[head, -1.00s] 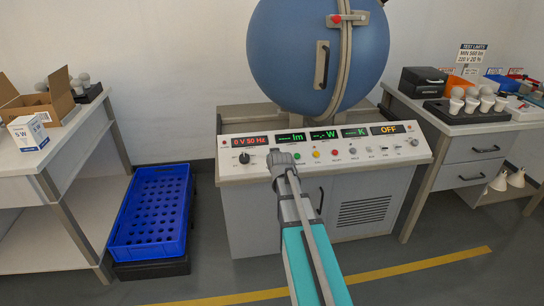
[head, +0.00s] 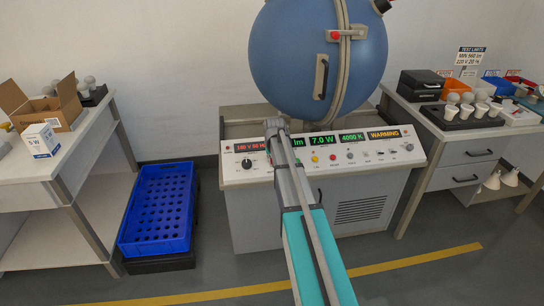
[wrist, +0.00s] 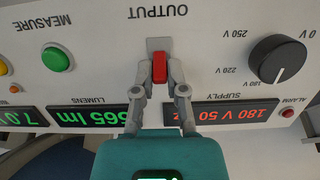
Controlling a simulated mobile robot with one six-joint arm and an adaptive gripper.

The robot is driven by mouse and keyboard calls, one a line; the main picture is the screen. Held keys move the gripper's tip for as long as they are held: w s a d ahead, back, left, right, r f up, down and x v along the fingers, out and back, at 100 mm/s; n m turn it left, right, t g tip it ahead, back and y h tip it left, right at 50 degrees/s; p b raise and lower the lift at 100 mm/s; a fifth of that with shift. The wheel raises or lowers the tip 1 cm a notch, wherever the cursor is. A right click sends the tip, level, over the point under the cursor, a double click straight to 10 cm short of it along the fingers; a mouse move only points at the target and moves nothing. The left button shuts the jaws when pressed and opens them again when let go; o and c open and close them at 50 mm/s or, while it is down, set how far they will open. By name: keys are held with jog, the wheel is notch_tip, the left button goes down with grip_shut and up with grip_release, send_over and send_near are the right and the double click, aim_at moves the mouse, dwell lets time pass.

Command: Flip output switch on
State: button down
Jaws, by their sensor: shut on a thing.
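The red output switch (wrist: 159,68) sits under the OUTPUT label on the pale control panel (wrist: 215,50) in the wrist view. My gripper (wrist: 157,76) has its two fingers closed on the switch, one on each side. In the head view, the end of my arm (head: 275,127) covers the switch and part of the lumens display. The supply display (wrist: 195,121) reads 180 V 50 Hz and the lumens display (wrist: 88,117) reads about 565 lm. The status display (head: 384,134) shows WARMING.
The black supply knob (wrist: 282,61) is beside the switch. A blue sphere (head: 300,55) stands above the panel. A blue crate (head: 128,237) is on the floor at left. Benches with a carton (head: 60,103) and a bulb tray (head: 450,122) flank the console.

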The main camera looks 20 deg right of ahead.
jog(key=shift+w+g+y, duration=0.3)
jog(key=shift+g, duration=0.6)
jog(key=shift+p, duration=0.3)
jog(key=c, duration=0.7)
grip_release()
jog(key=shift+s, duration=0.15)
